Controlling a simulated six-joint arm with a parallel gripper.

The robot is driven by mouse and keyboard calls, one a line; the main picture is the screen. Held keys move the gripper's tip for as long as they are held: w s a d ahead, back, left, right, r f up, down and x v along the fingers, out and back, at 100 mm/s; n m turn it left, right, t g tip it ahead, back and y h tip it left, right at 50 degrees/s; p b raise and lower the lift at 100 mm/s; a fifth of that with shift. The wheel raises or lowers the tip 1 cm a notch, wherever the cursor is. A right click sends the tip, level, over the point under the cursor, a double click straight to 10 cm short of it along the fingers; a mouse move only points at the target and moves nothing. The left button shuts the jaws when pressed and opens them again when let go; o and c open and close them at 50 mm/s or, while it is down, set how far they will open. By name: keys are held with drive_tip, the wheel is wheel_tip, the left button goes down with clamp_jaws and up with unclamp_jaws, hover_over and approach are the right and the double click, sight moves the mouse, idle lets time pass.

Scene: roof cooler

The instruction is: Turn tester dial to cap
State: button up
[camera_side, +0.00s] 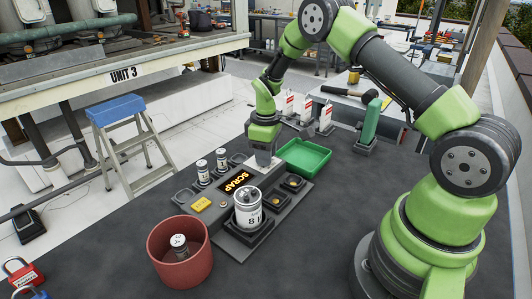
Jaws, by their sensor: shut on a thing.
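The dark grey tester (222,212) lies on the dark bench top, with a black display (237,181) reading SCRAP in yellow letters. My gripper (263,163) points down over the back part of the tester, right of the display. It is shut on what looks like the tester's dial. The dial is almost wholly hidden by the jaws, so its setting cannot be read. A silver-topped white capacitor (248,210) marked 8 stands upright in a square seat at the tester's front.
A red bin (157,268) with a small capacitor (180,246) inside stands front left. Two small capacitors (202,172) (222,160) stand left of the display. A green tray (318,170) lies close right of my gripper; white tagged pieces (307,108) stand behind it.

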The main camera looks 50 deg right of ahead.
drive_tip(key=shift+m, duration=0.3)
drive_tip(key=m, duration=0.3)
drive_tip(key=shift+a, duration=0.15)
drive_tip(key=shift+a+m, duration=0.1)
drive_tip(key=shift+m, duration=1.8)
drive_tip(key=o, duration=0.8)
wheel_tip(320, 180, up, 9)
drive_tip(key=shift+r, duration=0.5)
